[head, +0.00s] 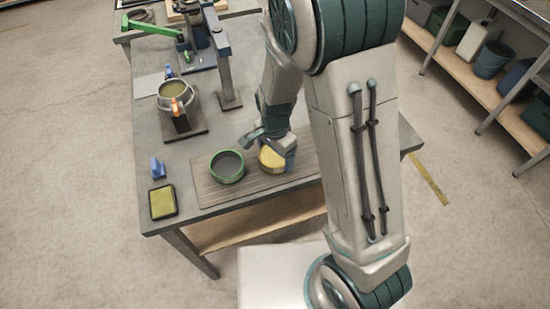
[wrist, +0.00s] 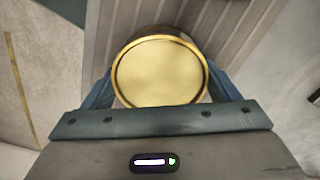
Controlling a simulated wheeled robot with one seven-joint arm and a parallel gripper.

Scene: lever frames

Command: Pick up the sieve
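A round, brass-yellow vessel (head: 271,159) with a pale yellow round face stands on the slatted board. It fills the middle of the wrist view (wrist: 160,73). A green-rimmed round vessel (head: 227,167) with a dark grey inside stands left of it on the same board. Either could be the sieve; no mesh can be made out. My gripper (head: 274,150) is over the yellow vessel, with its blue fingers on either side of it. The fingers lie close along its sides in the wrist view (wrist: 160,82); firm contact cannot be told. The vessel shows no clear gap above the board.
The slatted board (head: 214,193) lies near the front edge of the grey table (head: 184,149). A post (head: 225,75) stands behind. Shelves (head: 480,70) are at right.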

